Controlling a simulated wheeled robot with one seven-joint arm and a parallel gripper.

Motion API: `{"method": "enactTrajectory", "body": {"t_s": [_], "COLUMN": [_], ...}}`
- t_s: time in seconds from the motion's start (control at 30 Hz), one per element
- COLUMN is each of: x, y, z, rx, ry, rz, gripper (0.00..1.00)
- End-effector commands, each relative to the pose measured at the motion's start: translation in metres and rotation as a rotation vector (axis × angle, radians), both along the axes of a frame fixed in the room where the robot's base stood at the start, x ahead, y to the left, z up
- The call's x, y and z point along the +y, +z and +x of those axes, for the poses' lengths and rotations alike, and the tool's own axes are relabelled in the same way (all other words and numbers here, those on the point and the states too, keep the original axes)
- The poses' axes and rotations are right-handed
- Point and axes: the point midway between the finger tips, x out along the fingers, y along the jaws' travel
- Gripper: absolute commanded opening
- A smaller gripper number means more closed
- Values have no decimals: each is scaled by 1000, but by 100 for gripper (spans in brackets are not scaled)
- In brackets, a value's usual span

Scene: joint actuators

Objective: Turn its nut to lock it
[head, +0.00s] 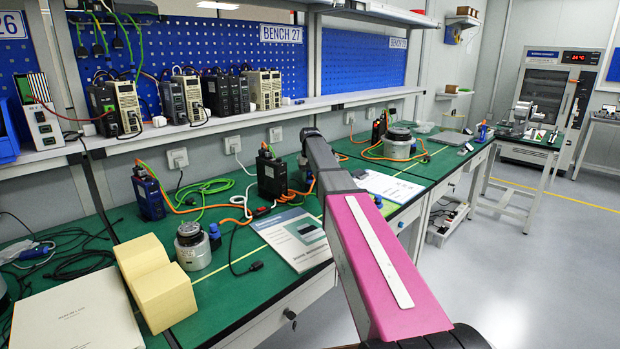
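A silver-grey motor with a dark top (193,247) stands on the green bench at the left of the middle. A small blue round connector (214,232) is right beside it. I cannot tell whether it touches the motor, and no nut can be made out on it. Another blue round piece (378,201) shows just right of my arm, partly hidden by it. A second silver motor (399,143) stands farther back on the bench, with orange and green cables near it. My pink and dark grey arm reaches over the bench; my gripper cannot be seen.
A yellow block stack (155,282), a grey booklet (78,314) and a printed manual (290,238) lie on the green bench (235,292). Drive units (148,195) with looped cables stand along the back. A shelf (235,118) overhangs the bench. Floor (530,270) at right is clear.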

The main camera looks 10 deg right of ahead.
Motion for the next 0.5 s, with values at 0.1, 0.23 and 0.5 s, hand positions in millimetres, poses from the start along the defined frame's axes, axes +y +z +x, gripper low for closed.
{"method": "enactTrajectory", "body": {"t_s": [0.1, 0.23, 0.5], "x": [0, 0, 1], "y": [0, 0, 0], "z": [0, 0, 0], "rx": [0, 0, 0], "ry": [0, -34, -220], "rz": [0, 0, -1], "gripper": [17, 17, 17]}}
